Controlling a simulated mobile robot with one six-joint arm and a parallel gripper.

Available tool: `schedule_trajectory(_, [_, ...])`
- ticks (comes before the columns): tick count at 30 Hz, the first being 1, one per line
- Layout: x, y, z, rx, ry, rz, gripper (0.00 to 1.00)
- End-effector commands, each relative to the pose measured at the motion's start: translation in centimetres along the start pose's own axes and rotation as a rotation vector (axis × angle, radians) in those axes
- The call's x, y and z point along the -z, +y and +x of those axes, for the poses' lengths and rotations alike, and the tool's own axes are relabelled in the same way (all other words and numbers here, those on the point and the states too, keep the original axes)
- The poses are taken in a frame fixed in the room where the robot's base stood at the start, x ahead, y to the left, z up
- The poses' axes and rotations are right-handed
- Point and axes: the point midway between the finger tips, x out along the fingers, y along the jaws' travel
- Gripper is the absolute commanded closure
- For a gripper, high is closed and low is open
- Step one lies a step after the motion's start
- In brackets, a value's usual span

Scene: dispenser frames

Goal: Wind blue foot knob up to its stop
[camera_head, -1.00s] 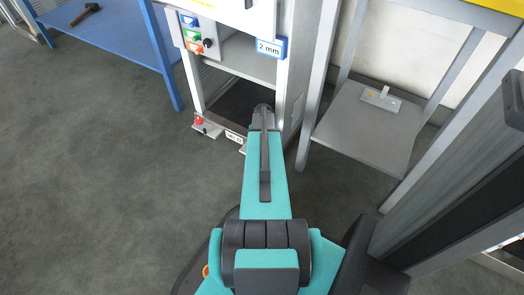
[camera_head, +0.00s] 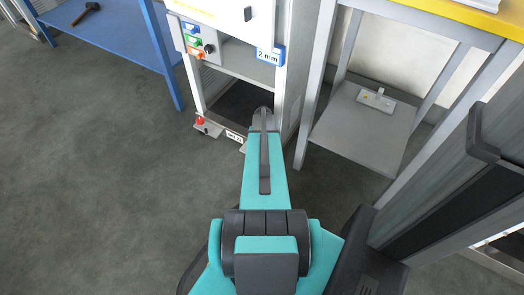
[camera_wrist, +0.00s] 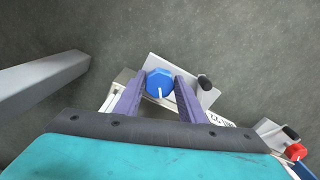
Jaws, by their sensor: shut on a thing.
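The blue foot knob (camera_wrist: 158,80) shows in the wrist view, low over the floor on a grey foot plate (camera_wrist: 152,62). It has a faceted top, and a white mark on it points toward the bottom of the picture. My gripper (camera_wrist: 162,84) has its two purple fingers on either side of the knob and is shut on it. In the head view my arm hides the blue knob and my fingertips. A red foot knob (camera_wrist: 296,151) sits on another foot at the lower right of the wrist view, and also shows in the head view (camera_head: 199,121).
A black-tipped lever (camera_wrist: 205,82) sticks up close beside my right finger. A grey post (camera_wrist: 40,82) stands left in the wrist view. The dispenser frame (camera_head: 245,60) rises behind my arm, with a grey shelf (camera_head: 350,140) to its right. Open floor lies left.

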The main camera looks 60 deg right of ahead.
Motion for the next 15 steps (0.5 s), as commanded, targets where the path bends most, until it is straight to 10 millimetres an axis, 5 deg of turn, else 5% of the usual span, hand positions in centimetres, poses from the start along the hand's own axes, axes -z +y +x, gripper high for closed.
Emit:
schedule_trajectory(11, [0.58, 0.22, -0.03, -0.004, 0.015, -0.006, 0.86])
schedule_trajectory(12, [0.60, 0.22, -0.03, -0.003, 0.015, -0.006, 0.59])
schedule_trajectory(15, [0.51, 0.16, -0.03, -0.002, 0.013, -0.006, 0.45])
